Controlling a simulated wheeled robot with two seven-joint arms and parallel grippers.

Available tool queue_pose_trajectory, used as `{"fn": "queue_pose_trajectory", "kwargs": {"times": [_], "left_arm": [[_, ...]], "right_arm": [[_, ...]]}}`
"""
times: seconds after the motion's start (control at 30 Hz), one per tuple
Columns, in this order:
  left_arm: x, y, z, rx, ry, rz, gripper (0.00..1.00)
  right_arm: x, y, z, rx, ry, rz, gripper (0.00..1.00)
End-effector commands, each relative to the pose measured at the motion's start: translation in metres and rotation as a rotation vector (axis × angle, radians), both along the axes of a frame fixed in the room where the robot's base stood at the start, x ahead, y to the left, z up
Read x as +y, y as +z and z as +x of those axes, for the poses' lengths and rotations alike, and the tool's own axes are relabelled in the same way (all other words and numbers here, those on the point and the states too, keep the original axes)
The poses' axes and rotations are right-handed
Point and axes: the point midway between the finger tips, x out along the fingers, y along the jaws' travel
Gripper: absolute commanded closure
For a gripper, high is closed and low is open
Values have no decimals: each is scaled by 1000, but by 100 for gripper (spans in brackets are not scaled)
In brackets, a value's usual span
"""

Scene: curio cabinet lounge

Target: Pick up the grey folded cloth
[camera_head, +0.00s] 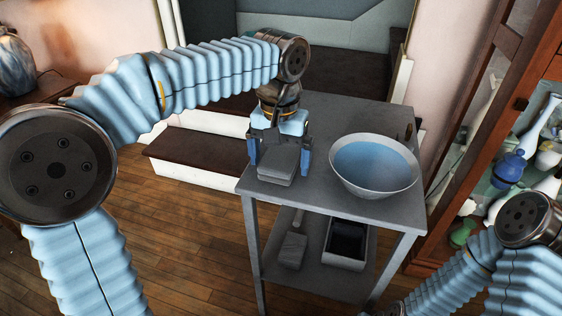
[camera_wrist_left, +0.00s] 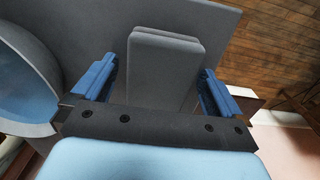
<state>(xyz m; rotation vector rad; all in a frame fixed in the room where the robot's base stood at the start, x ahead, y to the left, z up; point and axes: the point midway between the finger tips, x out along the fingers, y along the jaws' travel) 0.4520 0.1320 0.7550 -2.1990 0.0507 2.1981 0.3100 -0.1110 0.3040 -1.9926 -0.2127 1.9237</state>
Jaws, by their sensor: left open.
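The grey folded cloth (camera_head: 277,165) lies on the top of a grey metal table (camera_head: 352,112), near its left front corner. My left gripper (camera_head: 280,160) is open directly over the cloth, with one blue finger on each side of it. In the left wrist view the cloth (camera_wrist_left: 160,70) lies between the two open fingers (camera_wrist_left: 158,88), with a gap on both sides. Its near end is hidden behind the gripper body. Whether the fingers touch the tabletop cannot be told. Of my right arm, links show at the lower right; its gripper is not in view.
A white bowl (camera_head: 345,187), blue inside, stands on the table right of the cloth; it also shows in the left wrist view (camera_wrist_left: 28,85). The lower shelf holds a brush-like item (camera_head: 293,248) and a bin (camera_head: 344,243). A cabinet with vases (camera_head: 510,168) stands at right.

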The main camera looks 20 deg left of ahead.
Motion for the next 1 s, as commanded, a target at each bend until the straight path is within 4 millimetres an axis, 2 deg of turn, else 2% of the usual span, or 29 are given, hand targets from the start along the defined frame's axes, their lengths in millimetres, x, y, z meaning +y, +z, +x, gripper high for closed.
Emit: {"fn": "queue_pose_trajectory", "kwargs": {"times": [0.1, 0.5, 0.77, 0.93, 1.0], "left_arm": [[0, 0, 0, 0, 0, 0, 0], [0, 1, 0, 0, 0, 0, 59], [0, 7, 0, 0, 0, 0, 59], [-1, 38, 0, -3, -1, -1, 59], [-12, 53, -11, -4, -5, -2, 59]], "right_arm": [[0, 0, 0, 0, 0, 0, 57], [0, 0, 0, 0, 0, 0, 57], [0, 2, 0, -1, 1, 1, 57], [2, 9, -1, 1, 4, 3, 57], [3, 10, -1, 2, 5, 4, 57]]}}
